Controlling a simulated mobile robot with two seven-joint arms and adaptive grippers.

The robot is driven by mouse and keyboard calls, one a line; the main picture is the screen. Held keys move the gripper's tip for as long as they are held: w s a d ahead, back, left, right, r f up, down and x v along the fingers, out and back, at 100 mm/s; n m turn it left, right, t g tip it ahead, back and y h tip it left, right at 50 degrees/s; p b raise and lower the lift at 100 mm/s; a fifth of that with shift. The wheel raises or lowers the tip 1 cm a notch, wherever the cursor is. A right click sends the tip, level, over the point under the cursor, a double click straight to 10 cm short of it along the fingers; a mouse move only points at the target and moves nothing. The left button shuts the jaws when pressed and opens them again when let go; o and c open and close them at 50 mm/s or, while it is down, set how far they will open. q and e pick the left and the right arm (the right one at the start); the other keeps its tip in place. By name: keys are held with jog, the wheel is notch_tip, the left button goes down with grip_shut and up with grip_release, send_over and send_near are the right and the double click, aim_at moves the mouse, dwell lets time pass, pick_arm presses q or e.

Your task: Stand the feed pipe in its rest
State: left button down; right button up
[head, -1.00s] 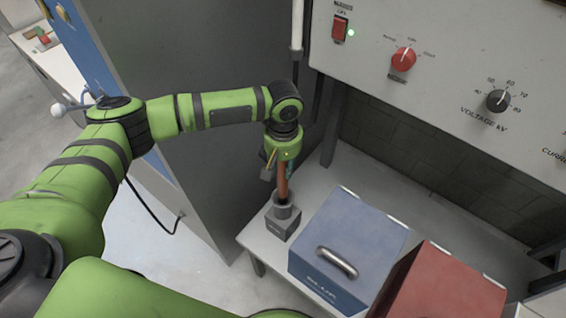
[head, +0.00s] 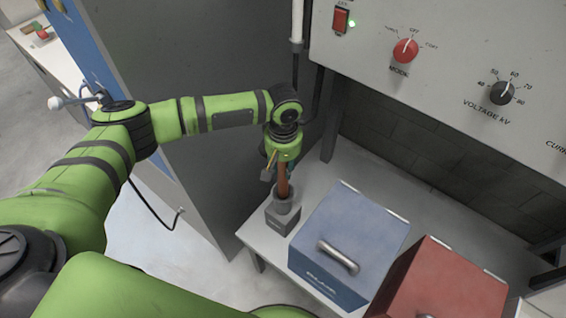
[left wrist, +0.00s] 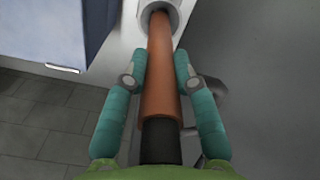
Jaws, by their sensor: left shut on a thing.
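The feed pipe (head: 283,182) is a copper-brown tube with a black section at the end near my wrist. It stands close to upright, with its lower end inside the round grey collar of its rest (head: 282,217). The rest is a dark grey block at the left end of the pale bench. My left gripper (head: 277,173) points down and is shut on the pipe above the collar. In the left wrist view the teal fingers lie on both sides of the pipe (left wrist: 160,65), and its far end goes into the collar (left wrist: 174,12). The depth inside is hidden. My right gripper is out of view.
A blue box (head: 347,240) with a metal handle stands right of the rest, and a red box (head: 445,285) beyond it. A control panel (head: 450,75) hangs above the bench (head: 385,185). A grey cabinet side (head: 190,125) is close on the left.

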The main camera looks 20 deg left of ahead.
aim_at(283, 185)
pick_arm(q)
jog(key=shift+f+b, duration=0.45)
jog(key=shift+f, duration=1.05)
jog(key=shift+f+b, duration=1.2)
jog(key=shift+f, duration=2)
jog(key=c, duration=0.9)
grip_release()
